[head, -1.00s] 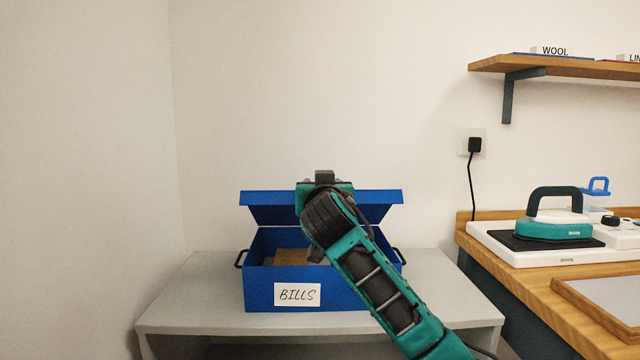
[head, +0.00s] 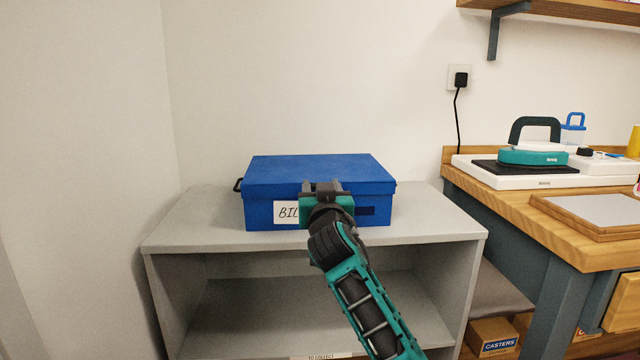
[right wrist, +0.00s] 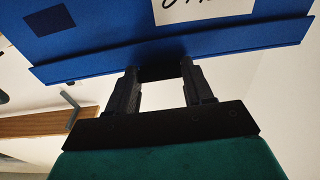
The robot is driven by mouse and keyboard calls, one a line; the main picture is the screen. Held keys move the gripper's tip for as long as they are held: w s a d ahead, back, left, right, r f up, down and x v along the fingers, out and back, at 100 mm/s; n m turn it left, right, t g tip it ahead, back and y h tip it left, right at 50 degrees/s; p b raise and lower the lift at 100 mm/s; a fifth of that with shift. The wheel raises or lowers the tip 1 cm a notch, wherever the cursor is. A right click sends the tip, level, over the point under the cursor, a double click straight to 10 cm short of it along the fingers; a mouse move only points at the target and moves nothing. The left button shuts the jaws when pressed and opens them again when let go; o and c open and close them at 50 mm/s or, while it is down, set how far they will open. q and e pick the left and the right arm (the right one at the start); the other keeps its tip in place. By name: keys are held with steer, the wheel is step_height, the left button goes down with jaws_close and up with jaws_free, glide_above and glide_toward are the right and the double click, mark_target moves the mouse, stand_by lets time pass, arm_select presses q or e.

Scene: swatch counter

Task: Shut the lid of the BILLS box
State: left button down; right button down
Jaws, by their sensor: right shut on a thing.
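The blue BILLS box (head: 262,207) sits on a grey shelf unit (head: 205,228), its white label partly hidden behind my arm. Its blue lid (head: 300,168) lies flat over the top, with no gap visible along the front. My right gripper (head: 322,188) is at the middle of the lid's front edge. In the right wrist view its two fingers (right wrist: 163,78) are on either side of a dark piece at the lid's rim (right wrist: 250,43), shut on it. My left gripper is not in view.
A socket with a black plug (head: 460,79) is on the wall. The shelf top is clear on either side of the box.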

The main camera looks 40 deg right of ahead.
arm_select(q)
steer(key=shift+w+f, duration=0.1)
arm_select(e)
step_height(320, 180, down, 2)
steer(key=shift+f, duration=0.1)
steer(key=c, duration=0.8)
jaws_free()
steer(key=shift+w+f, duration=0.1)
steer(key=o, duration=0.4)
steer(key=shift+d+r, duration=0.1)
steer(key=shift+r, duration=0.2)
steer(key=shift+c, duration=0.2)
steer(key=shift+s+a, duration=0.35)
steer(key=shift+s, duration=0.1)
arm_select(q)
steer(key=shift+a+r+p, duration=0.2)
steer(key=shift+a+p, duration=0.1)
steer(key=shift+p, duration=0.5)
arm_select(e)
steer(key=v, duration=1.2)
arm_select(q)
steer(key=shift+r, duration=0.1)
arm_select(e)
steer(key=shift+w+f, duration=0.1)
steer(key=shift+f, duration=0.05)
